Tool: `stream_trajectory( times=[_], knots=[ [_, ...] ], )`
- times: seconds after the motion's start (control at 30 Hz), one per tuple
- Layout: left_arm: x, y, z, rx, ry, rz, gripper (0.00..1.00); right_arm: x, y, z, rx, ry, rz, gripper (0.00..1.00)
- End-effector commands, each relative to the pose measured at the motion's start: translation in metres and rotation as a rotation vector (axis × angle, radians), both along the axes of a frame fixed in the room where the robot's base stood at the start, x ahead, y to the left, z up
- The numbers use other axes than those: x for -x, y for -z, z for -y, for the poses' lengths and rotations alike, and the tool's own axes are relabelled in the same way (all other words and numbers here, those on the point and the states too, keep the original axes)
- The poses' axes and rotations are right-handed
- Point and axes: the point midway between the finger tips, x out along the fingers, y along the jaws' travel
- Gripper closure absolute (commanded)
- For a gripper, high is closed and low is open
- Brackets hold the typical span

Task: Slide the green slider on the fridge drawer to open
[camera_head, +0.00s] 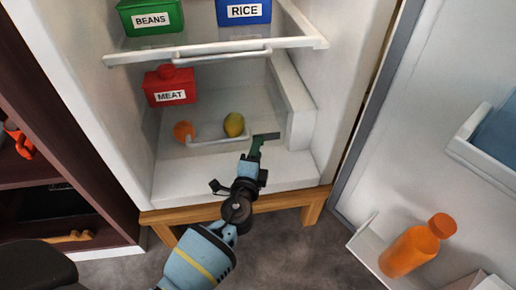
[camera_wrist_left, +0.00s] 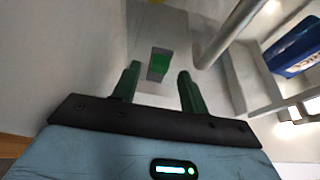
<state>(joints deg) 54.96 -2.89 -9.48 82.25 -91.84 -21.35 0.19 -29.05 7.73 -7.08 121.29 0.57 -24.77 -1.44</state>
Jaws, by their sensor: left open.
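The green slider (camera_wrist_left: 158,65) is a small green block in the left wrist view, ahead of and between my left gripper's two green fingers. My left gripper (camera_wrist_left: 157,84) is open, with a visible gap between the fingers and nothing between them. In the head view my left gripper (camera_head: 256,146) is at the right end of the lower fridge drawer's handle (camera_head: 208,139). A dark green piece shows at its tip there; I cannot tell finger from slider. Whether a finger touches the slider is unclear. My right gripper is not in view.
An orange (camera_head: 184,131) and a yellow fruit (camera_head: 234,124) lie behind the handle. A red MEAT box (camera_head: 170,87) stands behind them. The shelf (camera_head: 215,47) above holds green BEANS (camera_head: 151,16) and blue RICE (camera_head: 243,11) boxes. The open door at right holds an orange bottle (camera_head: 410,250).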

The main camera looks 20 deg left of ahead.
Motion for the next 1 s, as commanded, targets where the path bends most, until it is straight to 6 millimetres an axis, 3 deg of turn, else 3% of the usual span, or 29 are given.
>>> stream_trajectory(
  times=[0.2,0.5,0.83,1.0],
  knots=[
    [-0.017,0.000,-0.003,0.000,0.001,-0.001,0.56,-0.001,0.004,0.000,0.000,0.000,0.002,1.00],
    [-0.019,0.000,-0.004,0.000,0.000,-0.001,0.56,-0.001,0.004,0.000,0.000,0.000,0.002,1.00],
    [-0.019,0.000,-0.004,0.000,0.000,-0.001,1.00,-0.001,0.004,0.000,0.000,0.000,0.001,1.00],
    [-0.019,0.000,-0.004,0.000,0.000,-0.001,1.00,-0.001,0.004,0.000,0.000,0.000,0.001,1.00]
  ],
)
